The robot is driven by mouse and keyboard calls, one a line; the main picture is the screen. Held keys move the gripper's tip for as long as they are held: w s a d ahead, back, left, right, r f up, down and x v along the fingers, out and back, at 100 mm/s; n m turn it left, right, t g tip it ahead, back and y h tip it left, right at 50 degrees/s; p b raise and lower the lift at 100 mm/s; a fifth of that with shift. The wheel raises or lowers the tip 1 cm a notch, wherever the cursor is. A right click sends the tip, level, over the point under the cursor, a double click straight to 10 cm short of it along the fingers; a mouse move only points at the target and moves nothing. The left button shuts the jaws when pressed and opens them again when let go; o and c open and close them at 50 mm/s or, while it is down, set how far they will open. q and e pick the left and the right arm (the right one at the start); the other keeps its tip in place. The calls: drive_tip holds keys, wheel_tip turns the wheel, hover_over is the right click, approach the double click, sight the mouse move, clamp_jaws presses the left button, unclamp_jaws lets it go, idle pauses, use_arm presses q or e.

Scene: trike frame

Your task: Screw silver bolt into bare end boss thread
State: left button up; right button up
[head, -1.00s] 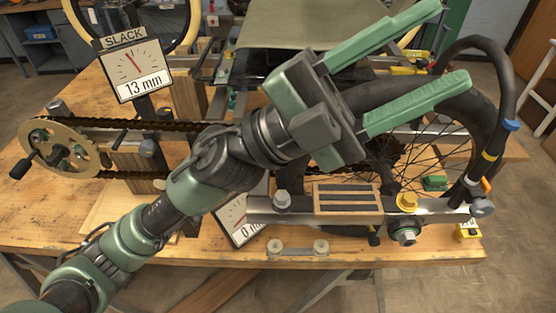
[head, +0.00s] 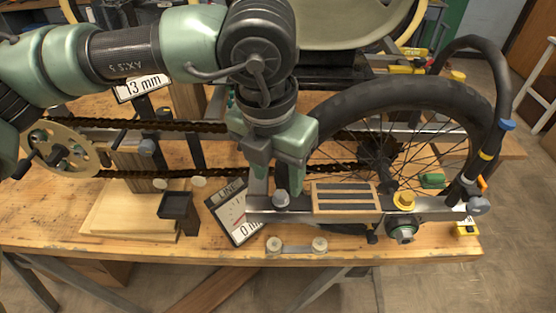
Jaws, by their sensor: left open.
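A silver bolt (head: 281,198) stands upright at the left end of the flat metal bar (head: 340,216) in front of the wheel. My left gripper (head: 280,182) points down just behind and above this bolt. It is open, with its green fingers near the bolt head, and I cannot tell if they touch it. A gold bolt (head: 405,200) sits further right on the bar. A rounded grey piece (head: 480,205) is at the bar's right end. I cannot make out a bare boss thread. My right gripper is not in view.
A slotted wooden block (head: 345,198) sits mid-bar. The spoked wheel (head: 480,100) and chain (head: 200,171) are close to my gripper. A tilted gauge card (head: 228,212) and a small black holder (head: 178,208) are to the left. The bench front (head: 230,262) is mostly clear.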

sight(280, 194)
use_arm(q)
drive_tip(key=shift+w+d+f+p, duration=0.15)
drive_tip(key=shift+f+p, duration=0.1)
drive_tip(key=shift+f, duration=1)
drive_tip(key=shift+w+d+f+p, duration=0.1)
drive_tip(key=shift+f+p, duration=0.15)
drive_tip(key=shift+f, duration=0.95)
clamp_jaws()
drive_tip(key=m, duration=0.6)
drive_tip(key=shift+w+a+g+h, duration=0.1)
drive_tip(key=shift+g+h, duration=0.3)
drive_tip(key=m, duration=0.6)
drive_tip(key=shift+g, duration=0.4)
drive_tip(key=shift+c, duration=1.1)
unclamp_jaws()
